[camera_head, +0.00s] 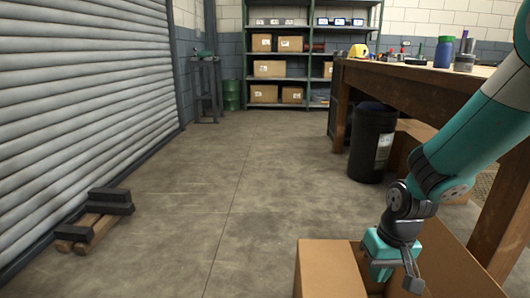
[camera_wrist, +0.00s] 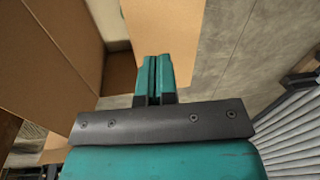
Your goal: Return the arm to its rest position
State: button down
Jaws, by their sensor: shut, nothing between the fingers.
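My gripper (camera_head: 408,272) hangs at the end of my teal and dark grey arm at the lower right of the head view. It is over an open cardboard box (camera_head: 326,272). In the wrist view its two teal fingers (camera_wrist: 153,74) are pressed together with nothing between them. Cardboard walls of the box (camera_wrist: 45,45) fill the left of that view, and a cardboard panel (camera_wrist: 162,28) is behind the fingertips. I cannot tell whether the fingertips are below the box rim. The box bottom is mostly hidden in the head view.
A wooden workbench (camera_head: 405,84) with tools and bottles on top stands at the right, close to my arm. A black bin (camera_head: 371,143) stands by it. Wooden blocks with dark pads (camera_head: 98,215) lie near the roller shutter (camera_head: 75,95). The middle floor is clear.

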jog(key=s+a+r+n+y, duration=0.1)
jog(key=s+a+r+n, duration=0.35)
jog(key=s+r, duration=0.45)
jog(key=s+a+r+n+y, duration=0.25)
jog(key=s+a+r, duration=0.35)
jog(key=s+r, duration=0.3)
notch_tip(320, 180, up, 38)
jog(key=p, duration=3.8)
jog(key=shift+f+h+p, duration=0.25)
jog(key=shift+h+p, duration=0.1)
